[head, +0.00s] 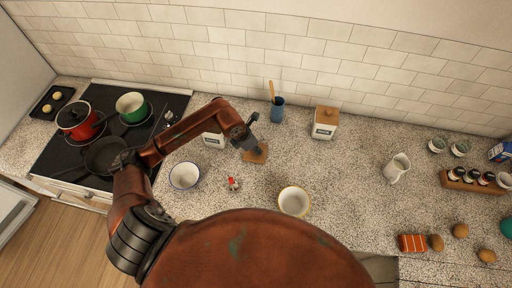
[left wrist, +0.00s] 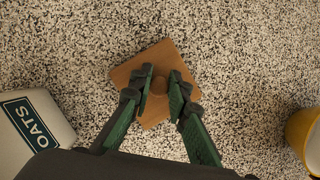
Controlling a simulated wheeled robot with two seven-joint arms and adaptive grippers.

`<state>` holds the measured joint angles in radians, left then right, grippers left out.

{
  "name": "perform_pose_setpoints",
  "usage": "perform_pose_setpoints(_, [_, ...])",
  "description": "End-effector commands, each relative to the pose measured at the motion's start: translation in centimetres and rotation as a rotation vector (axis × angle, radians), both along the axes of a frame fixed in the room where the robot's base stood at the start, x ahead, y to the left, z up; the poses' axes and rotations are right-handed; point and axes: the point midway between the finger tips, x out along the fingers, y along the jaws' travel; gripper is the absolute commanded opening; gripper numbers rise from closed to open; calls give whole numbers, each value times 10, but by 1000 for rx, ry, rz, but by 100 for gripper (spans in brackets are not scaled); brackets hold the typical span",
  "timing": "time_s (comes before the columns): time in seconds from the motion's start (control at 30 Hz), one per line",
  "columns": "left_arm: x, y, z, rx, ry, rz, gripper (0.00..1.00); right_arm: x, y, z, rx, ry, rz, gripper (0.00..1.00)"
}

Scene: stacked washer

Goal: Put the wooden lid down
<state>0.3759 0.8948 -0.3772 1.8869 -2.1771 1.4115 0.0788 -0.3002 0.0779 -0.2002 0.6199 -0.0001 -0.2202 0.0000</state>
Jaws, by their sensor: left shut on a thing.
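The wooden lid (head: 259,157) is a square brown plate with a round knob. In the left wrist view the lid (left wrist: 163,53) lies flat over the speckled counter. My left gripper (left wrist: 160,80) has its two fingers closed on either side of the knob. In the head view my left gripper (head: 248,143) comes down on the lid from the upper left. I cannot tell whether the lid touches the counter or is just above it. My right gripper is not in view.
The oats canister (left wrist: 38,128) stands left of the lid, partly behind my arm in the head view. A lidded canister (head: 325,123), blue utensil holder (head: 277,112), yellow-rimmed bowl (head: 294,201), white bowl (head: 184,176) and small red-and-white item (head: 233,184) stand around. Counter right of centre is clear.

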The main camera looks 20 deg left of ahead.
Motion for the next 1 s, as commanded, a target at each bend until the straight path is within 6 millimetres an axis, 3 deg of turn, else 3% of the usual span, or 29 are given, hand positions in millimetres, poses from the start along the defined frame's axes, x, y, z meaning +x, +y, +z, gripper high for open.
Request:
perform_pose_setpoints(0.3, [0, 0, -3, 1, -2, -1, 0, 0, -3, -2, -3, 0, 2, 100])
perform_pose_setpoints(0.33, [0, 0, -3, 1, -1, -1, 17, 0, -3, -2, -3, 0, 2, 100])
perform_pose_setpoints(0.57, [0, 0, -2, 1, -1, -1, 33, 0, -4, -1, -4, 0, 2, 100])
perform_pose_setpoints(0.87, [0, 0, -1, 1, -1, -1, 33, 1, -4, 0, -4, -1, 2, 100])
perform_pose_setpoints(1.0, [-2, 3, 10, 4, -5, -1, 33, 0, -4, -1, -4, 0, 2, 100])
